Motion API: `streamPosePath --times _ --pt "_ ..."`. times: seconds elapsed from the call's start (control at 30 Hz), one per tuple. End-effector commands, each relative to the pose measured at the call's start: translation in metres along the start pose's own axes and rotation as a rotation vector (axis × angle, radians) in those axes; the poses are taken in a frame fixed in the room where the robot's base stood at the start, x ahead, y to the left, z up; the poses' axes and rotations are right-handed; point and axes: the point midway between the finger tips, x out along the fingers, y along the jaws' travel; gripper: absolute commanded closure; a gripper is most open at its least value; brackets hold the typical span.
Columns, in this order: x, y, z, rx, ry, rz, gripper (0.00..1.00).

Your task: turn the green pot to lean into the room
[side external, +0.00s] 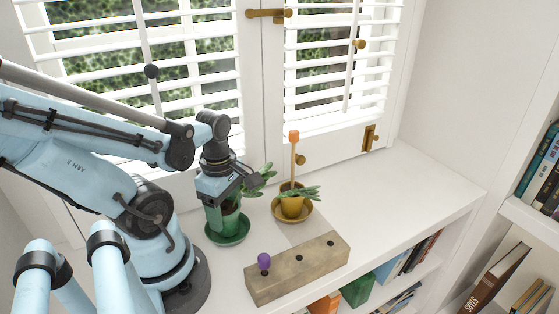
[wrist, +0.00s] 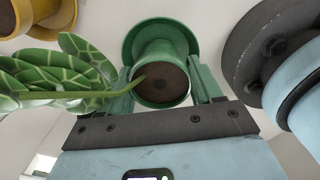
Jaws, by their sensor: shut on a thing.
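The green pot (side external: 230,222) stands upright in a green saucer (side external: 228,238) on the white sill. Its plant's patterned leaves (side external: 262,178) lean right, toward the yellow pot and along the window side. In the wrist view the green pot (wrist: 160,62) shows dark soil, and the leaves (wrist: 55,78) spread left. My gripper (side external: 222,203) comes down over the pot from above. In the wrist view my gripper (wrist: 163,88) has one finger on each side of the pot, shut on it. My gripper hides part of the pot in the side view.
A yellow pot (side external: 291,206) with a small plant and an orange-tipped stick (side external: 294,146) stands close right, in its saucer. A wooden block (side external: 310,268) with holes and a purple knob (side external: 264,260) lies in front. Shuttered windows (side external: 190,60) stand behind. The sill is clear at right.

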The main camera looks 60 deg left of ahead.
Motion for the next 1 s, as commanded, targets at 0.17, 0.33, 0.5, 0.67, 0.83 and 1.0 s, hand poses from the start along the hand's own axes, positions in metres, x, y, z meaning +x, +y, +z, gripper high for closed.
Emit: streamPosePath --times 0.17,0.33,0.5,0.67,0.83,1.0 --pt "0.0017 -0.0001 0.0000 0.000 0.000 0.000 0.84" --pt "0.0016 -0.0001 0.0000 -0.001 0.000 0.000 0.84" --pt "0.0016 -0.0002 0.0000 -0.001 0.000 0.000 0.09" --pt "0.0016 -0.0002 0.0000 -0.001 0.000 0.000 0.06" --pt "0.0014 -0.0002 0.0000 -0.001 0.000 0.000 0.06" --pt "-0.0036 0.0001 0.0000 -0.001 0.000 0.000 0.06"
